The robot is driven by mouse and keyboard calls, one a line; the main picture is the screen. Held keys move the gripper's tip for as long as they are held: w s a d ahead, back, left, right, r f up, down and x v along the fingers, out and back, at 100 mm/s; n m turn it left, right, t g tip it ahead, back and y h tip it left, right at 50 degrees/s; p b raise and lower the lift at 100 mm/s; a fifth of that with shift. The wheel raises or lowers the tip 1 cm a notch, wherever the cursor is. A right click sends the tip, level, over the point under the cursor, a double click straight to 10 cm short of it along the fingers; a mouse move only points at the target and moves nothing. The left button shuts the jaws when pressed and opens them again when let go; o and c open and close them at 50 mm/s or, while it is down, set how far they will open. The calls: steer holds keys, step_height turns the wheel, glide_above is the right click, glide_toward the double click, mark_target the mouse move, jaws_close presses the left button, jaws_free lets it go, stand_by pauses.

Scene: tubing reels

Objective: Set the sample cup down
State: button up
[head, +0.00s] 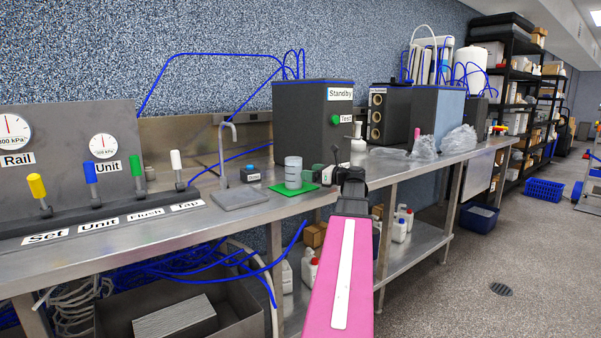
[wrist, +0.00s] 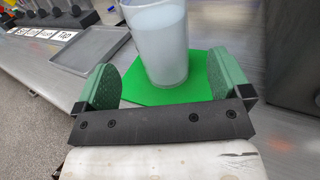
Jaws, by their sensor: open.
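The sample cup (head: 293,172) is a clear, whitish cup standing upright on a green mat (head: 307,190) on the steel bench. In the wrist view the cup (wrist: 160,45) stands on the green mat (wrist: 145,97), beyond and between the green finger pads of my gripper (wrist: 155,85). The pads are spread wide, with a gap on each side of the cup. In the head view my gripper (head: 333,172) is just right of the cup, at the mat's right edge, partly hidden by my pink arm.
A grey tray (head: 240,198) with a bent spout (head: 223,150) lies left of the mat. The dark Standby cabinet (head: 300,120) rises behind the cup. A white bottle (head: 358,140) stands behind my gripper.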

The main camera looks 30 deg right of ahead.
steer(key=shift+v, duration=1.9)
steer(key=shift+s, duration=0.1)
